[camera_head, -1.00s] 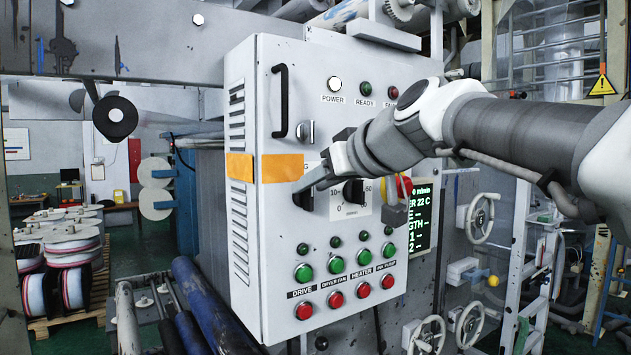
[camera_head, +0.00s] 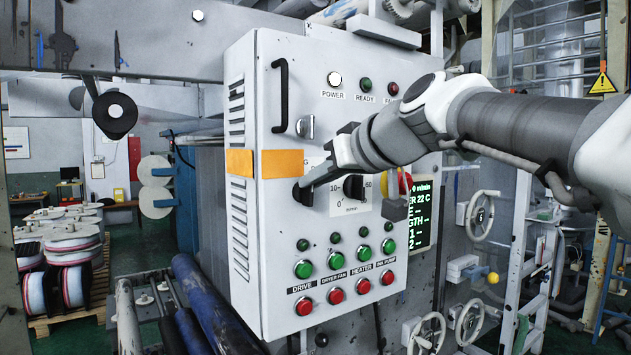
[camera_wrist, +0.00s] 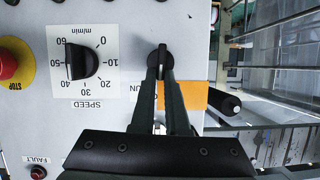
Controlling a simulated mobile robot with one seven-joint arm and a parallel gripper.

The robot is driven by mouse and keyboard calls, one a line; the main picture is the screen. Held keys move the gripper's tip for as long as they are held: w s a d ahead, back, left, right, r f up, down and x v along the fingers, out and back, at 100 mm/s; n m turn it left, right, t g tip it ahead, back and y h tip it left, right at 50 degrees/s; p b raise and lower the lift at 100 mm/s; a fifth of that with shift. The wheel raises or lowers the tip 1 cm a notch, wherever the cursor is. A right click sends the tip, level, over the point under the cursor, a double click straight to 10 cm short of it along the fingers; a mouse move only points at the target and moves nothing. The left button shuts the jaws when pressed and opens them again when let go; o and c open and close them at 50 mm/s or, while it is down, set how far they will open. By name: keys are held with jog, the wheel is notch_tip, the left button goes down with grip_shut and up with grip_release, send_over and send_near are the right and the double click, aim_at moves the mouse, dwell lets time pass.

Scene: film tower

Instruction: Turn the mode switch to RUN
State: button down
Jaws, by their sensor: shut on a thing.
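The mode switch (camera_head: 302,193) is a black rotary knob on the front of the grey control cabinet (camera_head: 273,221), below the orange strip. In the wrist view the knob (camera_wrist: 162,58) shows as a narrow black handle, pointing roughly along the picture's vertical. My gripper (camera_head: 309,184) reaches in from the right, with its fingertips at the knob. In the wrist view my gripper (camera_wrist: 160,75) is shut on the knob's handle. My fingers partly hide the switch's labels; only letters like "UN" and "G" show beside it.
The SPEED dial (camera_wrist: 82,62) and a red stop button (camera_wrist: 7,66) are near the switch. Green buttons (camera_head: 335,260) and red buttons (camera_head: 335,296) sit lower on the cabinet. A black door handle (camera_head: 280,98) stands out above. A lit display (camera_head: 421,220) is to the right.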

jog(key=shift+w+d+f+m+g+y+b, duration=0.15)
jog(key=shift+d+m+g+y+b, duration=0.1)
jog(key=shift+m+y+b, duration=0.5)
jog(key=shift+w+d+f+m+g+y+b, duration=0.15)
jog(key=shift+m+y+b, duration=0.25)
jog(key=shift+m, duration=0.65)
jog(key=shift+w+d+f+m+g+y+b, duration=0.15)
jog(key=shift+d+m+g+y+b, duration=0.15)
jog(key=shift+m+y+b, duration=0.45)
jog(key=shift+m, duration=0.35)
jog(key=c, duration=0.9)
grip_release()
jog(key=v, duration=1.1)
jog(key=b+v, duration=0.1)
jog(key=v, duration=0.5)
jog(key=shift+s+d+r, duration=0.1)
jog(key=shift+s+r, duration=0.05)
jog(key=shift+r, duration=0.2)
